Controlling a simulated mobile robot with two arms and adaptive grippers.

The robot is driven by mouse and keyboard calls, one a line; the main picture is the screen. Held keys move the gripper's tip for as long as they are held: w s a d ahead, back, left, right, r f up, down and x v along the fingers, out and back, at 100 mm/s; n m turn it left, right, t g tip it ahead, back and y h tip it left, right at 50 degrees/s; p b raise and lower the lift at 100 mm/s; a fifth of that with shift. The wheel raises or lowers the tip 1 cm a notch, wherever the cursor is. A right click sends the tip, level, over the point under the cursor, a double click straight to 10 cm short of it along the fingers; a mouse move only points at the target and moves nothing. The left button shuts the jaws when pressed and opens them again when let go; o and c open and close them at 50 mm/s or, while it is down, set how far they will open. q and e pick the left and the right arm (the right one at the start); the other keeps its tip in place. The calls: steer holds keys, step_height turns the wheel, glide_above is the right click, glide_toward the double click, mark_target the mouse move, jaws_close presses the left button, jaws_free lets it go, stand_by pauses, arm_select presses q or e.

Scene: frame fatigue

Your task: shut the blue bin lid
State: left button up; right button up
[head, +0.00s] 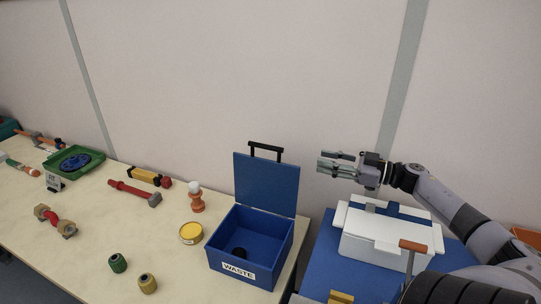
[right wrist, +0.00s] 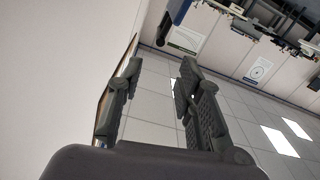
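The blue bin (head: 280,262), labelled WASTE, stands at the right end of the pale table. Its blue lid (head: 266,186) is open and stands upright along the rear edge, with a black handle (head: 266,147) at its top. A dark round thing lies inside the bin. My right gripper (head: 325,162) is to the right of the lid at about its upper height, apart from it, with its fingers pointing left. The right wrist view shows its fingers (right wrist: 160,72) spread with nothing between them. The bin is not seen in that view. My left gripper is not in view.
A white lidded box (head: 385,236) stands on a blue surface (head: 330,262) below my right arm. An orange figure (head: 196,201), a yellow tin (head: 190,233) and green (head: 118,263) and olive (head: 147,284) knobs are left of the bin. The wall is close behind.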

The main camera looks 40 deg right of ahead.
mark_target(270, 148)
steer(key=p+x, duration=0.2)
steer(key=x, duration=1.5)
steer(key=shift+w+a, duration=0.15)
steer(key=shift+c, duration=0.2)
jaws_close()
stand_by(0.3)
